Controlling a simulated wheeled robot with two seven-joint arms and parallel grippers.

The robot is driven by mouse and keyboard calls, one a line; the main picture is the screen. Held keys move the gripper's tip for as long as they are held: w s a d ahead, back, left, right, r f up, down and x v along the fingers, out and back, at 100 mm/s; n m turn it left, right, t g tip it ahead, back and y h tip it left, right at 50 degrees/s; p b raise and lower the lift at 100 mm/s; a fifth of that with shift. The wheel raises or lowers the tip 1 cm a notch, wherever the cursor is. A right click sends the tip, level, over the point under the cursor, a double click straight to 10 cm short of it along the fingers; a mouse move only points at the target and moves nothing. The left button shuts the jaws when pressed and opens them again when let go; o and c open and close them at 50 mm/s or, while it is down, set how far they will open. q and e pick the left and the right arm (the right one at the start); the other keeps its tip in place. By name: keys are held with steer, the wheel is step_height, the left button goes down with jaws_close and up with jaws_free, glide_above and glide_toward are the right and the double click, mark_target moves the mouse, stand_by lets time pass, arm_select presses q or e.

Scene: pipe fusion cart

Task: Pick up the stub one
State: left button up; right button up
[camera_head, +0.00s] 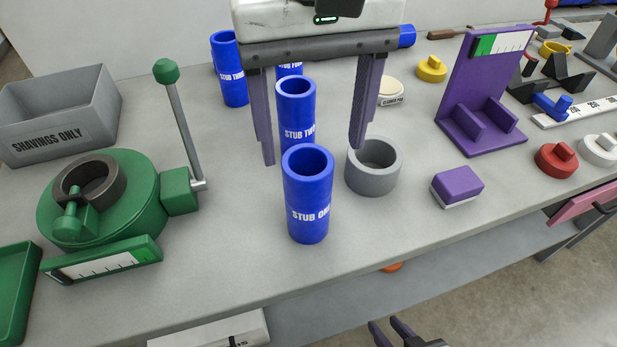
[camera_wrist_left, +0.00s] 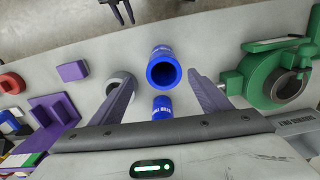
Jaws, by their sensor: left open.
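Stub one (camera_head: 308,205) is a blue hollow cylinder with white "STUB ONE" lettering, upright near the front of the grey bench. It also shows in the left wrist view (camera_wrist_left: 163,70), open end up. My left gripper (camera_head: 313,153) is open and empty, with purple fingers pointing down behind and above stub one. In the left wrist view its fingers (camera_wrist_left: 162,77) appear either side of stub one, apart from it. Another blue stub (camera_head: 297,110), lettered "STUB TWO", stands just behind stub one. My right gripper (camera_head: 392,330) is low at the front edge, empty, with its fingers apart.
A grey ring cup (camera_head: 373,169) stands close to the right of stub one. A purple block (camera_head: 457,185) and purple stand (camera_head: 480,100) are further right. A green tool (camera_head: 110,195) with an upright lever (camera_head: 180,125) is left. More blue stubs (camera_head: 229,70) stand behind.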

mark_target(313, 162)
arm_select(q)
steer(key=f, duration=0.3)
steer(key=shift+s+f, duration=0.2)
steer(key=shift+f, duration=0.05)
steer(key=f, duration=0.3)
steer(key=f+p, duration=0.1)
steer(key=f, duration=0.1)
steer(key=shift+w+a+f, duration=0.1)
steer(key=shift+a+f, duration=0.2)
steer(key=shift+a, duration=0.05)
steer(key=shift+c, duration=0.4)
steer(key=c, duration=1.2)
steer(key=shift+r, duration=0.1)
